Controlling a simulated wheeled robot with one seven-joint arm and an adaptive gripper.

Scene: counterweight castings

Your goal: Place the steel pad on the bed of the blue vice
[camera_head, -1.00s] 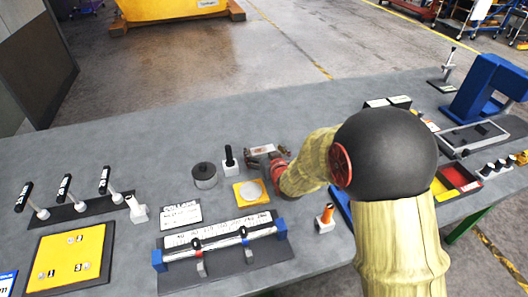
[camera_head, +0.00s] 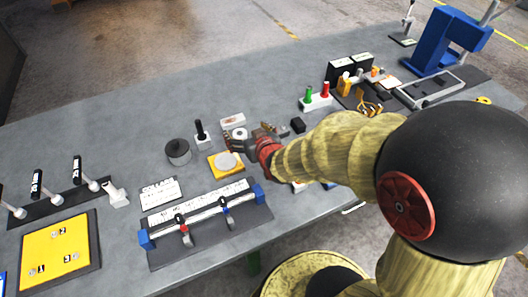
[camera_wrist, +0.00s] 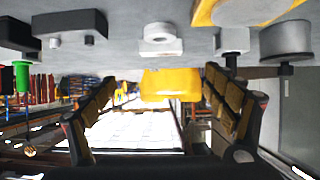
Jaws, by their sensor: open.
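A pale round disc (camera_head: 226,161) lies on a small yellow plate (camera_head: 215,174); I cannot tell for sure whether it is the steel pad. A large blue frame (camera_head: 445,42) stands at the back right and looks most like the blue vice. A grey flat bed (camera_head: 430,88) lies in front of it. My gripper (camera_head: 252,136) is just right of and behind the yellow plate, low over the table.
A dark cylinder (camera_head: 178,151), a black-handled peg (camera_head: 201,134) and a white ringed block (camera_head: 239,134) stand close to my gripper. A blue-ended rail (camera_head: 205,218) lies in front. Red and green posts (camera_head: 316,98) stand to the right. The back left table is clear.

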